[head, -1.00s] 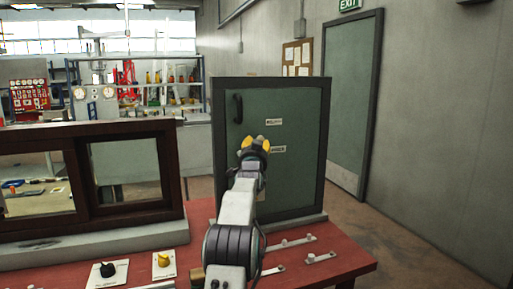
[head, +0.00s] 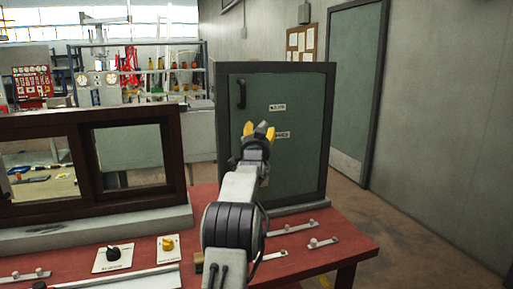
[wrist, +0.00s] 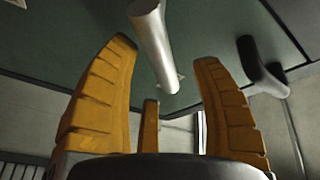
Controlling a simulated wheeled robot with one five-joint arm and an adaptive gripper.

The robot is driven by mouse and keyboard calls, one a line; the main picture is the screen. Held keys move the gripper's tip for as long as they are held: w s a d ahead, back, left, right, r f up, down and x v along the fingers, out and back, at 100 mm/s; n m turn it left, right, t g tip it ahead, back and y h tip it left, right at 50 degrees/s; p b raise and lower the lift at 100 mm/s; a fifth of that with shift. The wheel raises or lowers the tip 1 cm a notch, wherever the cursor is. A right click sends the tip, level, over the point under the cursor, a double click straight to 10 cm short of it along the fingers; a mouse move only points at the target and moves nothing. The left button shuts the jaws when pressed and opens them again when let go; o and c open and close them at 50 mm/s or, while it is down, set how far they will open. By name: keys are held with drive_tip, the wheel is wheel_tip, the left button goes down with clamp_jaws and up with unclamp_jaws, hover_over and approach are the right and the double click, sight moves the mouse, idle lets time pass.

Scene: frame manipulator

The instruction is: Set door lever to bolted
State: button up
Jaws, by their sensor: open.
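The grey-green door panel (head: 300,165) stands upright in a dark frame on the red table, with a black handle (head: 241,93) at its upper left. Two small white labels sit on the door, an upper one (head: 277,107) and a lower one (head: 282,135); their text is too small to read surely. My gripper (head: 259,130) is open in front of the door, left of the lower label. In the wrist view a silver lever bar (wrist: 154,45) projects between and beyond the open yellow fingers (wrist: 168,80), apart from both. The black handle also shows there at right (wrist: 262,70). My gripper hides the lever in the head view.
A brown-framed sliding window (head: 90,160) stands left of the door. Black (head: 113,254) and yellow (head: 168,243) knobs and metal sliders (head: 290,228) sit on the red table (head: 340,250) in front. Free space lies right of the table.

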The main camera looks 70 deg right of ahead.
drive_tip(key=v, duration=0.9)
drive_tip(key=shift+a, duration=0.25)
idle(0.9)
